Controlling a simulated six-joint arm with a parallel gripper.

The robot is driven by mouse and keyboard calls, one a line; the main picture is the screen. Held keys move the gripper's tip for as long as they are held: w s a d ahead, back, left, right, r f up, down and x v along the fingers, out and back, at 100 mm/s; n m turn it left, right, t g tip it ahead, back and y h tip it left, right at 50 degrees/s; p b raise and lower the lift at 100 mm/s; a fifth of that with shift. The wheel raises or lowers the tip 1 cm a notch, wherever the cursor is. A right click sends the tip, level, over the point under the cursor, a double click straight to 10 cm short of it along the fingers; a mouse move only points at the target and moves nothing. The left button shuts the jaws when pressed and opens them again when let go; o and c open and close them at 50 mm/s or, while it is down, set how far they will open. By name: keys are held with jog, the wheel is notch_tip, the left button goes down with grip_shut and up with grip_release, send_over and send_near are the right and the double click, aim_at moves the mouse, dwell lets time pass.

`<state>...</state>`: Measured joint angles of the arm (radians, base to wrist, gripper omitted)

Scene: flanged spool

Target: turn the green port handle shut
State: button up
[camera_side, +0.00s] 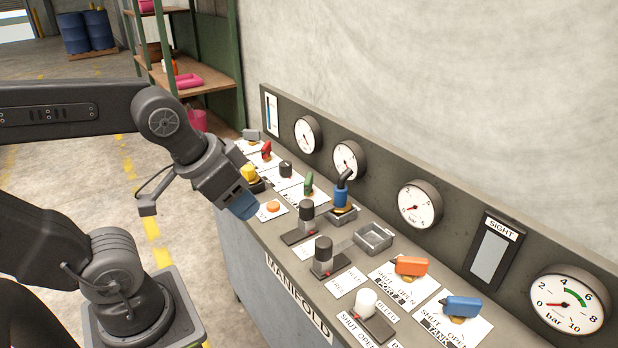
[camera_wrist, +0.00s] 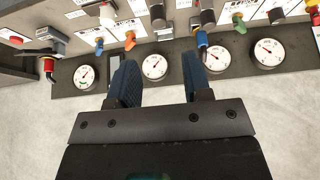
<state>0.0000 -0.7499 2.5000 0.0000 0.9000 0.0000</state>
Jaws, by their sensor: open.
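The green handle (camera_side: 308,184) stands on a white label plate on the sloping manifold panel, in the middle of the row in the side view. It also shows in the wrist view as a green lever (camera_wrist: 238,22) near the top, right of the blue lever. Its label is too small to read. My gripper (camera_side: 243,207) is above the panel's front left part, left of and apart from the green handle. In the wrist view its two blue fingers (camera_wrist: 160,78) are spread with nothing between them.
Close to the green handle are a blue lever (camera_side: 342,192), a black knob (camera_side: 286,169) and a dark post (camera_side: 307,212). A red handle (camera_side: 266,150), a yellow block (camera_side: 248,172) and an orange button (camera_side: 273,206) lie leftward. Orange (camera_side: 411,265) and blue (camera_side: 461,305) handles stand rightward. Gauges line the back.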

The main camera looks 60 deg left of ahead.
jog(key=w+a+r+n+g, duration=0.2)
jog(key=w+a+r+n, duration=0.15)
jog(key=w, duration=0.65)
jog(key=n+g, duration=0.4)
jog(key=n, duration=0.2)
send_over(308, 177)
notch_tip(308, 177, down, 11)
jog(key=shift+m, duration=0.25)
notch_tip(308, 177, down, 14)
jog(key=shift+r, duration=0.2)
jog(key=shift+c, duration=0.4)
grip_shut()
